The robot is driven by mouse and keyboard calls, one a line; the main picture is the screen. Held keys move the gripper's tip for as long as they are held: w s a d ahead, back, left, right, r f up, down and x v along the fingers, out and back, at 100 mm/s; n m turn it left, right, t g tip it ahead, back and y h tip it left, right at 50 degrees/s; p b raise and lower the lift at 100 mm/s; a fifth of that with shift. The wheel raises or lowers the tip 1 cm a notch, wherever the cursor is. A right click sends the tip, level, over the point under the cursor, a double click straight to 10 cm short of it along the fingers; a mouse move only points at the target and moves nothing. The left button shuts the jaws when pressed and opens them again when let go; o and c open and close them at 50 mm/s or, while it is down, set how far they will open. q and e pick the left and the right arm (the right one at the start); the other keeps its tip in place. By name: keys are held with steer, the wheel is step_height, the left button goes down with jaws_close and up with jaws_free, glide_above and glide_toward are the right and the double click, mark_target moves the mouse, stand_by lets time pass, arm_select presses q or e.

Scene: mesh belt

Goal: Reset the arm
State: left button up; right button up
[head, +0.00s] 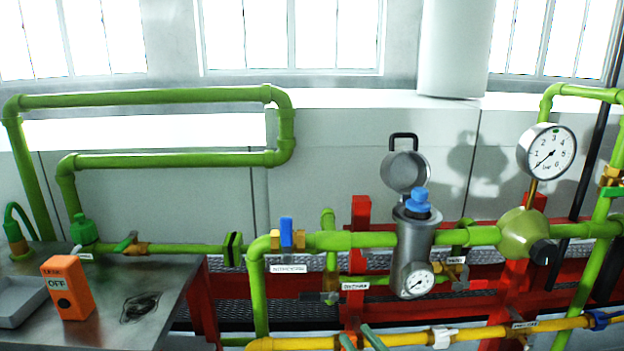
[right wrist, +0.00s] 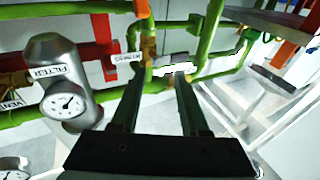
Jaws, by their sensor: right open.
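My right gripper (head: 360,337) shows only as two green-grey fingertips at the bottom edge of the head view, in front of the yellow pipe (head: 408,339). In the right wrist view the gripper (right wrist: 165,78) has its two dark fingers apart, with nothing held between them. Beyond the fingertips are green pipes and a small label. The grey filter housing (head: 411,252) with a blue top and gauge stands right of the gripper in the head view; it also shows at the left in the right wrist view (right wrist: 62,75). My left gripper is not in view.
Green pipes (head: 170,98) run along the wall on a red frame (head: 361,215). A pressure gauge (head: 546,151) stands at the right. A metal table (head: 140,290) at the left holds an orange OFF box (head: 67,287) and a grey tray (head: 18,300).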

steer(key=s+d+f+m+g+h, duration=0.1)
steer(key=s+d+f+g+h, duration=0.2)
steer(key=s+f, duration=0.9)
steer(key=s+d+f+m+g+h, duration=0.1)
steer(key=s+f+m+g+h, duration=0.15)
steer(key=s+f+g, duration=0.65)
arm_select(q)
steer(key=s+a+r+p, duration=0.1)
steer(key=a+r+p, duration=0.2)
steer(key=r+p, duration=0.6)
steer(key=p, duration=0.3)
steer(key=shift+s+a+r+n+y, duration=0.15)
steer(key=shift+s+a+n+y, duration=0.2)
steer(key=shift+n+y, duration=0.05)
arm_select(e)
steer(key=s+d+r+t+h, duration=0.1)
steer(key=s+d+r+t, duration=0.2)
steer(key=r, duration=0.4)
steer(key=shift+s+d+t, duration=0.25)
steer(key=shift+d+t, duration=0.2)
steer(key=shift+t, duration=0.05)
